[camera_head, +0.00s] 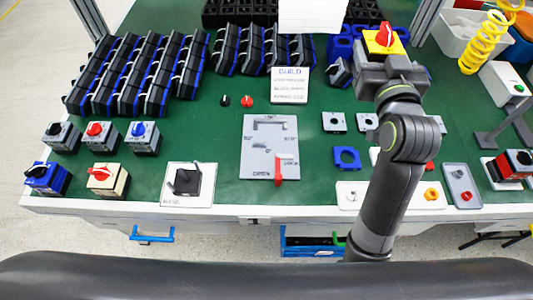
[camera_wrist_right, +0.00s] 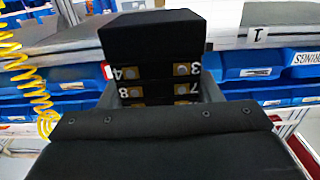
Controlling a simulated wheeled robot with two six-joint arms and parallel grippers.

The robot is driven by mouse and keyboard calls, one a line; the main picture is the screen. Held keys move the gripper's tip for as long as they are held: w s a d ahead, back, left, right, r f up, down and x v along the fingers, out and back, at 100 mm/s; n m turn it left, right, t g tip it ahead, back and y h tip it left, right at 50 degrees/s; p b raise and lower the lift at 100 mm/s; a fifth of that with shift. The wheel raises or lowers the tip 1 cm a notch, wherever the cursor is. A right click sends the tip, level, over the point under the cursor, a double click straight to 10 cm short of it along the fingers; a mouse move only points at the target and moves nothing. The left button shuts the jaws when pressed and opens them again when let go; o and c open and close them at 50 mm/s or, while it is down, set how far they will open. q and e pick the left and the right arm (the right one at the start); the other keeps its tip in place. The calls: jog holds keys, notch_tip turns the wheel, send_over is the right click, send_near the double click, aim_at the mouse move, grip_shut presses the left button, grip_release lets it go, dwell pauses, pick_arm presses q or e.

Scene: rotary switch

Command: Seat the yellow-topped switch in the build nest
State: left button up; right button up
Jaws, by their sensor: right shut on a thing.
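The yellow-topped switch (camera_head: 384,46) with a red knob is held by my right gripper (camera_head: 390,72), high at the back right of the green bench. In the right wrist view, its black body (camera_wrist_right: 155,45) with numbered terminals sits between the fingers. A white plate (camera_head: 172,197) with a black holder on it lies at the front left of the bench, well away from the gripper. Its label is too small to read, so I cannot tell for sure that it is the build nest. My left gripper is not in view.
A grey plate (camera_head: 252,165) marked OPEN, with a red lever (camera_head: 278,168), lies mid-front. A BUILD card (camera_head: 290,88) stands behind it. Racks of black and blue parts (camera_head: 125,80) fill the back left. Small switches (camera_head: 103,178) sit front left. Green surface (camera_head: 200,125) is clear between.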

notch_tip(320, 180, down, 8)
jog(key=b, duration=0.6)
jog(key=shift+d+f, duration=0.2)
